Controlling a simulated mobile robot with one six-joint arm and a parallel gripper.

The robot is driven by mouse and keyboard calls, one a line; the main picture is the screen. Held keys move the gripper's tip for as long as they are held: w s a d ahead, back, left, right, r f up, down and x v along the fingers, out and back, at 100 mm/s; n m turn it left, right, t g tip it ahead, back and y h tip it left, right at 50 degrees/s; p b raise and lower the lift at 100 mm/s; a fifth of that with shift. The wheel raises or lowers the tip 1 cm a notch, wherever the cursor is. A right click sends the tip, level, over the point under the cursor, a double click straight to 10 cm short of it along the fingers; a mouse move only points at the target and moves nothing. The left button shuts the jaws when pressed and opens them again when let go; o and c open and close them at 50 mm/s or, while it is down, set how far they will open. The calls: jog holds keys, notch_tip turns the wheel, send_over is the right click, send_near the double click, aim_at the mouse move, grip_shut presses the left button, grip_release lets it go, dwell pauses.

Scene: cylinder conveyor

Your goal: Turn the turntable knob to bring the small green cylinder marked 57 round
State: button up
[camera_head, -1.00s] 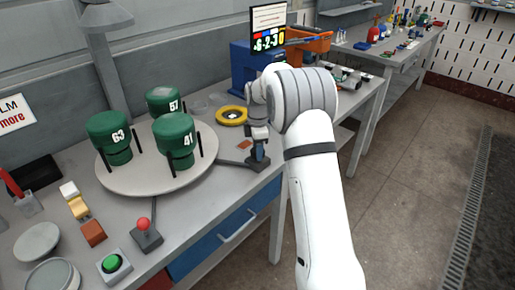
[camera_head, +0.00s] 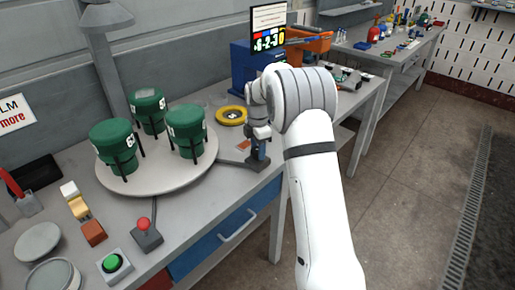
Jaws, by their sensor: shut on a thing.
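The round grey turntable (camera_head: 165,180) stands on the bench and carries three green cylinders. The cylinder marked 63 (camera_head: 116,146) is at the front left. The small cylinder, marked 57 in the earlier frame, (camera_head: 147,108) is at the back, its number not readable now. The third cylinder (camera_head: 187,130), marked 41 earlier, is at the right, its mark turned partly away. Black posts stand beside the cylinders. My gripper (camera_head: 258,155) is down at the knob, at the end of a dark arm (camera_head: 232,164) right of the turntable, and is shut on it. The knob is mostly hidden by the fingers.
A red-topped joystick (camera_head: 146,231) and a green button box (camera_head: 114,265) stand at the front of the bench. A yellow ring (camera_head: 231,116) lies behind my gripper. A blue machine with a screen (camera_head: 268,30) stands at the back. Small blocks (camera_head: 79,208) lie at the left.

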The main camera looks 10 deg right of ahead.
jog(key=shift+s+f+n, duration=0.15)
jog(key=shift+f+n, duration=0.1)
jog(key=shift+n, duration=0.45)
dwell(2.3)
jog(key=o, duration=1)
jog(key=shift+r, duration=0.15)
jog(key=shift+r, duration=3.9)
